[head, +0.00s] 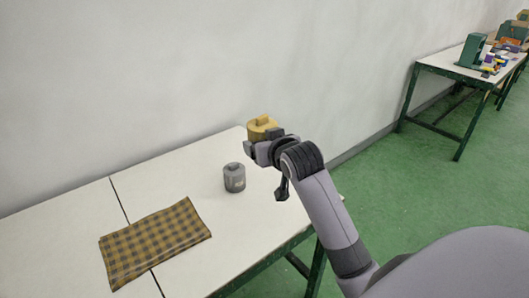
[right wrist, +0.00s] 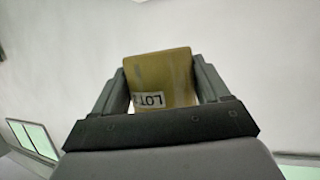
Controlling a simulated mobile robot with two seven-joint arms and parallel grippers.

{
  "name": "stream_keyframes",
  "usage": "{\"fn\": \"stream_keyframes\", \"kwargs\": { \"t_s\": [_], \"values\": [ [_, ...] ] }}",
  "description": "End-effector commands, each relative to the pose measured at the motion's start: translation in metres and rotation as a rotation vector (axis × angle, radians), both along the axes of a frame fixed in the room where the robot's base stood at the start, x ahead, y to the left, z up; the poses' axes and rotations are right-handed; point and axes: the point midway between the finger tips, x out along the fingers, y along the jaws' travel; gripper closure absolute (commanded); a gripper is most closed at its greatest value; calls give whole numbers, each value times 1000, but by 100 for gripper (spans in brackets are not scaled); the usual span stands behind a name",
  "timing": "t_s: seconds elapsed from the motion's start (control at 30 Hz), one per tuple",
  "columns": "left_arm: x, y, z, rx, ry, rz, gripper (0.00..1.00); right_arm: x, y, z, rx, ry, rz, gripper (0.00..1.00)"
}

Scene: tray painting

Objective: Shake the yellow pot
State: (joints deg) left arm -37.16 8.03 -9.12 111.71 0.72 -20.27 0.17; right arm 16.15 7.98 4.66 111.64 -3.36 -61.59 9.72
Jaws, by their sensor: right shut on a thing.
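The yellow pot (head: 262,124) is in my right gripper (head: 262,146), held above the far right part of the white table. In the right wrist view the yellow pot (right wrist: 160,78) sits between the two fingers of the right gripper (right wrist: 160,90), and a white label reading "LOT" shows on its side. The gripper is shut on it. In the head view the pot's lower part is partly hidden by the gripper. My left gripper does not show in either view.
A grey lidded pot (head: 234,178) stands on the white table (head: 175,172), left of and below my right gripper. A brown checked cloth (head: 155,240) lies at the front left. A second table (head: 447,66) with several objects stands at the far right.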

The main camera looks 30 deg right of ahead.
Motion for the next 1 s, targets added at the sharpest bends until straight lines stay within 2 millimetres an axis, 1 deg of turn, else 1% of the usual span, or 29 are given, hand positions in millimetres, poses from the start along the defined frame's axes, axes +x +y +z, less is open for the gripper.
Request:
{"fn": "stream_keyframes", "kwargs": {
  "t_s": [0.03, 0.6, 0.73, 1.0],
  "values": [
    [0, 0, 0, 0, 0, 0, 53, 1, 0, 8, -2, -9, 1, 70],
    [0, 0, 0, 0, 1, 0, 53, 0, 0, 57, -3, -9, 0, 70],
    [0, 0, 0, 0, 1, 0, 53, 0, 0, 63, -2, -7, 0, 70],
    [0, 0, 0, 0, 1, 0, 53, 0, 0, 64, -2, -5, 0, 70]
  ]
}}
